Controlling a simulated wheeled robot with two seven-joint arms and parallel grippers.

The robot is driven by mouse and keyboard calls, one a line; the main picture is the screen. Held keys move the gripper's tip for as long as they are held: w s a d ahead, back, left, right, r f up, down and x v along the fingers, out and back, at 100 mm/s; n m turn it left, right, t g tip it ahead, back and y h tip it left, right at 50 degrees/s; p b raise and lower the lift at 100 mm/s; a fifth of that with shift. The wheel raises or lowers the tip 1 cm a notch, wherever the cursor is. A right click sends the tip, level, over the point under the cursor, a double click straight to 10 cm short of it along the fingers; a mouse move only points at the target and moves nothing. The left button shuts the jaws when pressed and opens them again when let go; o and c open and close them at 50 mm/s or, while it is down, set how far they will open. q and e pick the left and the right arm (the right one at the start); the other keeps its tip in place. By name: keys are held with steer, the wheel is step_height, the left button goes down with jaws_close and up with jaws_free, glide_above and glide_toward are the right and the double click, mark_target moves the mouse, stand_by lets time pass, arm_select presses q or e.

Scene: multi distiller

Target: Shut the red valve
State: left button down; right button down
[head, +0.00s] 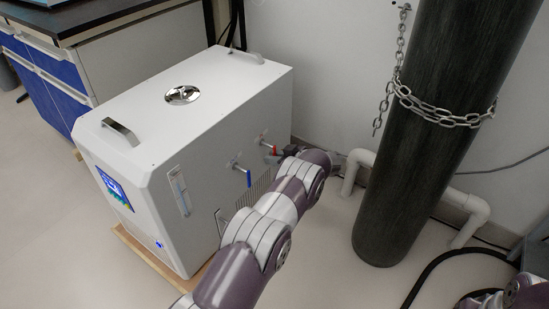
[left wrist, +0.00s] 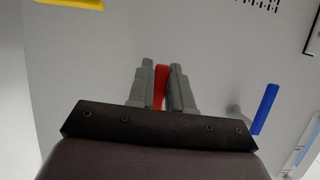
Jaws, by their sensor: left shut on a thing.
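The red valve handle (left wrist: 161,88) is between the two grey fingers of my left gripper (left wrist: 162,68) in the left wrist view. The fingers are shut on it. In the head view, my left gripper (head: 283,153) reaches the side panel of the white machine (head: 190,110), and a small bit of the red handle (head: 273,150) shows at its tip. Much of the red valve is hidden by the fingers. My right gripper is not in view.
A blue valve handle (head: 248,178) hangs beside the red one; it also shows in the left wrist view (left wrist: 266,108). A dark gas cylinder (head: 420,130) with a chain (head: 435,112) stands to the right. White pipes (head: 470,210) run behind it. Open floor lies in front.

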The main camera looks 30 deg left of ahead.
arm_select(q)
steer(key=c, duration=1.1)
jaws_free()
steer(key=p+v, duration=0.5)
steer(key=v, duration=0.7)
steer(key=shift+d+p, duration=0.3)
steer(key=shift+d, duration=0.05)
